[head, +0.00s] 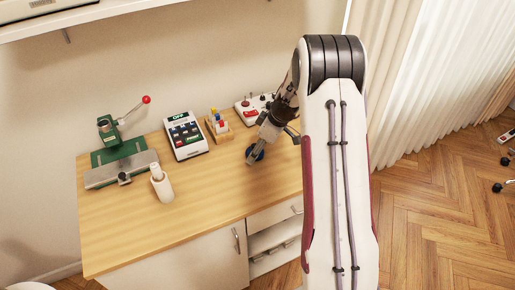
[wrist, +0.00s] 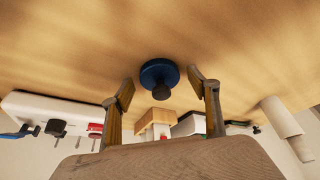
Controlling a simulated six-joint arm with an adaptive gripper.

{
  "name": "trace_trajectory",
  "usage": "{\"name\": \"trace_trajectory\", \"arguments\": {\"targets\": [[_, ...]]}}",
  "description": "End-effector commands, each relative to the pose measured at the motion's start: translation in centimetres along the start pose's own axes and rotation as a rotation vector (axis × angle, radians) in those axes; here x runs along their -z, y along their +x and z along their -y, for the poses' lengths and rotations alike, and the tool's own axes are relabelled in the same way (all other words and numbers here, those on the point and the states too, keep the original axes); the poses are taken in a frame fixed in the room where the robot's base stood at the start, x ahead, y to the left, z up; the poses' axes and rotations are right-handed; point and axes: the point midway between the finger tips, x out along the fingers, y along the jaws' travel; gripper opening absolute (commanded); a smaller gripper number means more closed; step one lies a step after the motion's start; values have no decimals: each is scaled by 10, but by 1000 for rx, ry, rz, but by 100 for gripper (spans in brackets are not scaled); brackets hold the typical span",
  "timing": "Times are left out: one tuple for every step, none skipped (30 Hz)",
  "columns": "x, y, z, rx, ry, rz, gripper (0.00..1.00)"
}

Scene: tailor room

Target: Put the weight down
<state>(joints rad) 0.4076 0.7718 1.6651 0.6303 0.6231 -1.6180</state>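The weight (wrist: 159,73) is a round blue disc with a dark knob, and it appears to rest on the wooden tabletop. In the head view the blue weight (head: 257,153) is partly hidden by my gripper (head: 253,158), which is low over the right part of the table. In the wrist view the two fingers of my gripper (wrist: 161,86) are spread, with the weight between and just beyond their tips. A gap shows on each side of it, and nothing is gripped.
On the table (head: 210,205) stand a green press with a red-knobbed lever (head: 120,155), a white roll (head: 161,186), a button box (head: 185,135), a wooden peg stand (head: 219,127) and a white control panel (head: 250,108). The table's front area is clear.

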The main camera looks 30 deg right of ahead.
Motion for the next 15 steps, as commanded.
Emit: {"name": "trace_trajectory", "arguments": {"targets": [[0, 0, 0, 0, 0, 0, 60], [0, 0, 0, 0, 0, 0, 60], [0, 0, 0, 0, 0, 0, 60], [0, 0, 0, 0, 0, 0, 60], [0, 0, 0, 0, 0, 0, 60], [0, -1, 0, 0, 0, 0, 60], [0, -1, 0, 0, 0, 0, 60], [1, -2, 0, 0, 0, 0, 60], [1, -3, 0, -1, -1, 0, 60], [2, -4, 0, -1, -1, 0, 60], [1, -6, 0, -1, 0, -1, 60], [1, -8, 0, 0, 0, -1, 60], [1, -10, 0, 0, 0, -1, 60], [1, -12, 0, 0, 1, -1, 60], [2, -16, 0, -1, 1, -1, 60]]}}
